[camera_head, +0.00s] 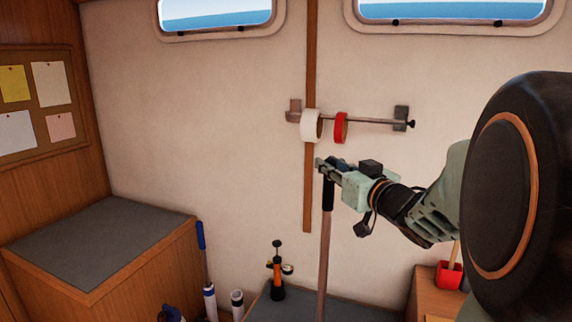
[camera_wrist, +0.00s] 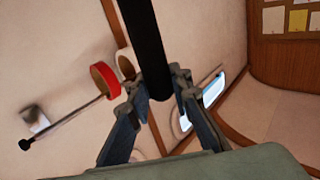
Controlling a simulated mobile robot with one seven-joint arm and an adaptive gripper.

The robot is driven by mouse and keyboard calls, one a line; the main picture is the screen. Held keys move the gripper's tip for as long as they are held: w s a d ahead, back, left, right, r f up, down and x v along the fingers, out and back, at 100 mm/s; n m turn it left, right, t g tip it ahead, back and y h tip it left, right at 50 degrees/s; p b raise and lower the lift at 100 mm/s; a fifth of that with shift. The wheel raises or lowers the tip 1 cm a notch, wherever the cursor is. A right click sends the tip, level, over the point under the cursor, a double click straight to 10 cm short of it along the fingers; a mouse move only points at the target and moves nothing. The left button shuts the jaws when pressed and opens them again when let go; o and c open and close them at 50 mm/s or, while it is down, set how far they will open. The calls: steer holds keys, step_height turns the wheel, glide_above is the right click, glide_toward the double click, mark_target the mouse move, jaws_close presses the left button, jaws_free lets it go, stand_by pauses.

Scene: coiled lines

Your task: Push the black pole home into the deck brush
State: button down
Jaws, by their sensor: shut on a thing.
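My gripper (camera_head: 326,168) is shut around the black upper part of an upright pole (camera_head: 327,195). Below this black part, a thin brownish shaft (camera_head: 323,255) runs down past the bottom edge of the head view. In the wrist view the black pole (camera_wrist: 147,40) passes between the two fingers of my gripper (camera_wrist: 157,85). The pole's lower end is out of view. I cannot make out the deck brush in either view, so I cannot tell how the pole and brush meet.
A wall rail (camera_head: 375,121) behind my gripper carries a white roll (camera_head: 308,126) and a red roll (camera_head: 341,128). A grey-topped locker (camera_head: 95,245) stands left. A blue-handled item (camera_head: 201,237), a small orange-and-black item (camera_head: 277,275) and a red container (camera_head: 448,274) stand low down.

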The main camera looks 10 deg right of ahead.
steer(key=c, duration=1.7)
jaws_free()
